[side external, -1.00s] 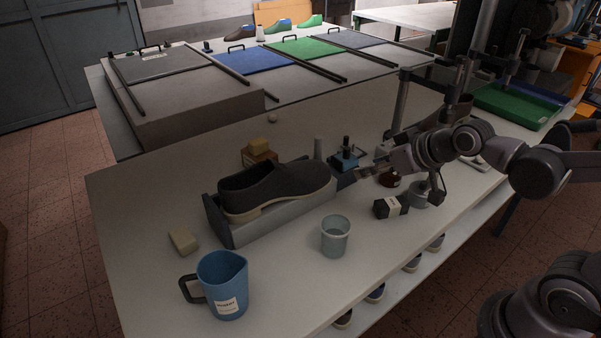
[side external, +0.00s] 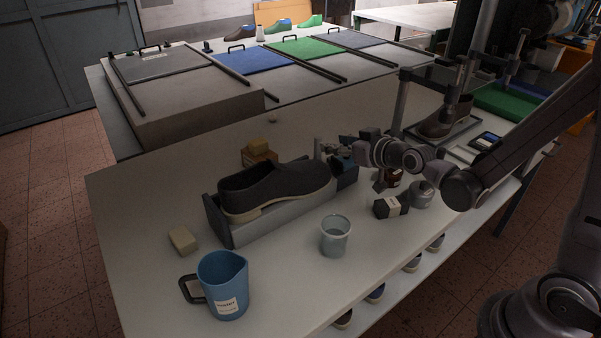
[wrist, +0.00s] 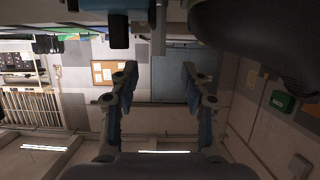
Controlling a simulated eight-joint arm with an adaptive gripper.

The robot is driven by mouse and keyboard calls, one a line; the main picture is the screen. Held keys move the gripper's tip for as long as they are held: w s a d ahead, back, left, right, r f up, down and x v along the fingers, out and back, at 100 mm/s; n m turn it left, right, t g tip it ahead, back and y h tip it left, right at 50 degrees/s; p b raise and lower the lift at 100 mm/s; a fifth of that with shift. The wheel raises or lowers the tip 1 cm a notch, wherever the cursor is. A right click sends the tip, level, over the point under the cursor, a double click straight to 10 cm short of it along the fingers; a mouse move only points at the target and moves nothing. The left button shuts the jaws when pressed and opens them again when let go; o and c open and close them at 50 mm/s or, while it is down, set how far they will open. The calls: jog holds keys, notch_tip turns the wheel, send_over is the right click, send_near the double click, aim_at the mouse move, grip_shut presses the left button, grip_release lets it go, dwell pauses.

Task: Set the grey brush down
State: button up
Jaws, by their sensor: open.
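My gripper (side external: 330,147) is level above the table, behind the toe of the dark shoe (side external: 275,188). In the wrist view its two blue-padded fingers (wrist: 159,72) are apart with nothing between them. I cannot pick out the grey brush for certain in either view. A blue block (side external: 347,176) stands just below the gripper, partly hidden by it. A slim grey upright piece (side external: 317,148) stands beside the fingertips; I cannot tell what it is. The shoe rests on a grey stand (side external: 275,222) and also shows dark in the wrist view (wrist: 262,40).
A clear grey cup (side external: 335,236), a blue jug (side external: 222,285) and a beige block (side external: 183,241) stand in front. A black labelled box (side external: 390,207) and a round grey pot (side external: 422,194) are below my arm.

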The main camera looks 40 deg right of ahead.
aim_at(321, 139)
jog(key=shift+x, duration=4.2)
jog(key=shift+d+r, duration=0.15)
grip_shut()
